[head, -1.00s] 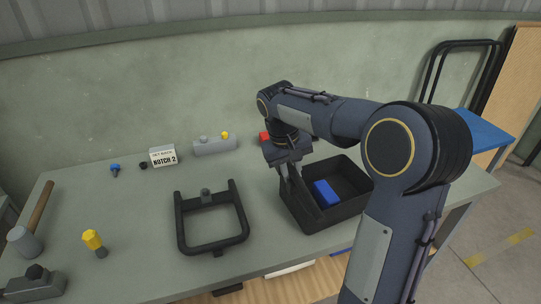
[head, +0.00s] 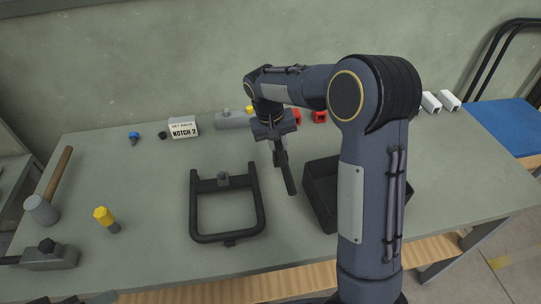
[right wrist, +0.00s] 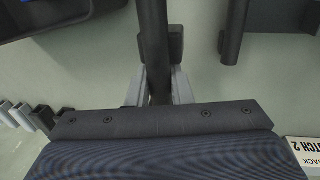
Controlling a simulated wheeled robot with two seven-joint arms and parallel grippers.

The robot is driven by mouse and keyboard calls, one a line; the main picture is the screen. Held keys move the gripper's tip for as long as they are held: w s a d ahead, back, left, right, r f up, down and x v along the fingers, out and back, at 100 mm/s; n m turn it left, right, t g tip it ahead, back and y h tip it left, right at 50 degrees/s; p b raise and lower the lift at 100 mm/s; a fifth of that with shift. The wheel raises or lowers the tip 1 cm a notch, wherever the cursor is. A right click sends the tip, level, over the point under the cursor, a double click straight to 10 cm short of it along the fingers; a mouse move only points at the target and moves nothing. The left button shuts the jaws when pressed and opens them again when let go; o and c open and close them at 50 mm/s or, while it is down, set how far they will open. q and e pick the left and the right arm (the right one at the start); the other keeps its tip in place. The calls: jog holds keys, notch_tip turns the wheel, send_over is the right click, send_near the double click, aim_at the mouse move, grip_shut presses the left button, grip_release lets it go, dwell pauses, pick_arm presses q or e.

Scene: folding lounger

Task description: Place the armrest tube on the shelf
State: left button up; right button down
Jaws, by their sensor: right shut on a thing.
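My right gripper (head: 276,147) is shut on the dark armrest tube (head: 286,172), which hangs down tilted between the black U-shaped frame (head: 228,237) and the black bin (head: 318,202). In the right wrist view the tube (right wrist: 153,30) runs between the fingers of the gripper (right wrist: 158,88), above the bench. A pale wooden shelf (head: 270,287) shows below the bench's front edge; most of it is hidden. My left gripper is not in view.
My right arm hides part of the bin. A "NOTCH 2" card (head: 183,127), a grey block (head: 233,120) and red parts stand along the back. A hammer (head: 42,208) and yellow-handled tool (head: 105,219) lie left. Bench space around the frame is clear.

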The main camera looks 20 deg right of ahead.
jog(key=a+f, duration=0.1)
jog(key=w+f, duration=0.1)
jog(key=shift+w+a+f, duration=0.1)
jog(key=shift+a+f, duration=0.2)
jog(key=shift+a, duration=0.05)
jog(key=shift+w+a+f, duration=0.1)
jog(key=shift+w+f, duration=0.05)
jog(key=shift+f, duration=1.55)
jog(key=shift+f, duration=0.15)
jog(key=c, duration=1.3)
grip_release()
